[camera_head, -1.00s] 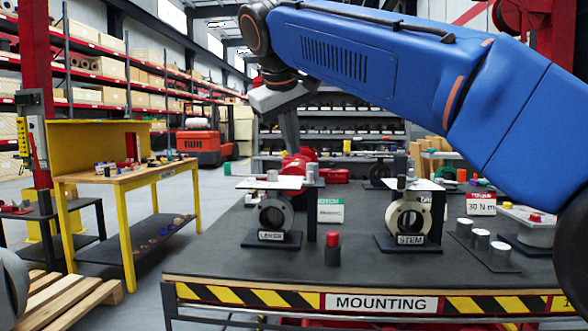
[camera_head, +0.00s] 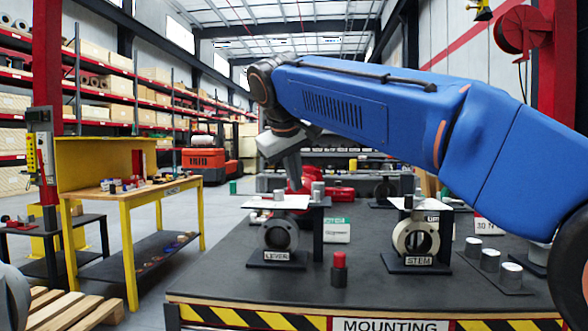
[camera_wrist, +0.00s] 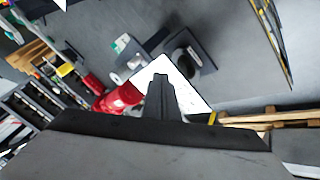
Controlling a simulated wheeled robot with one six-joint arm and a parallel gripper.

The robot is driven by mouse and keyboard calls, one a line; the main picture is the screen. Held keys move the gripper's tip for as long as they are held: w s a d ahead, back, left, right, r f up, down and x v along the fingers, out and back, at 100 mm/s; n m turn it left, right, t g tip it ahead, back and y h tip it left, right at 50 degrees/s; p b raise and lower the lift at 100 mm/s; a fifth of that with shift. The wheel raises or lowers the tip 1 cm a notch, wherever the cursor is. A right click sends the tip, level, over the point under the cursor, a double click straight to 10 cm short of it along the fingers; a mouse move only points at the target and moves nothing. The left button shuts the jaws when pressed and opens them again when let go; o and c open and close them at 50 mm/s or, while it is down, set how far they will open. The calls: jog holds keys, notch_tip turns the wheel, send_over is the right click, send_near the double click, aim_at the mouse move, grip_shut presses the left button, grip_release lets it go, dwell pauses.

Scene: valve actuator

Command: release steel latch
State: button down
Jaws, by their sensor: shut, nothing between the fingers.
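Small grey steel pieces (camera_head: 279,195) stand on that plate; I cannot tell which one is the latch. My gripper (camera_head: 295,184) points down just above and behind the plate, shut and empty. In the wrist view its shut fingers (camera_wrist: 161,80) overlap the white plate (camera_wrist: 190,97) and hide part of it. I see no clear contact.
The STEM fixture (camera_head: 415,236) stands to the right. A red-topped black peg (camera_head: 339,270) stands in front between the two fixtures. Several steel cylinders (camera_head: 490,260) sit at the right. A red object (camera_head: 340,193) lies behind. A yellow workbench (camera_head: 125,190) is at left.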

aim_at(319, 200)
jog(key=w+f, duration=0.1)
jog(key=w+d+f, duration=0.2)
jog(key=shift+w, duration=0.3)
jog(key=shift+w+d, duration=0.65)
jog(key=shift+w, duration=0.05)
jog(key=shift+d, duration=1.05)
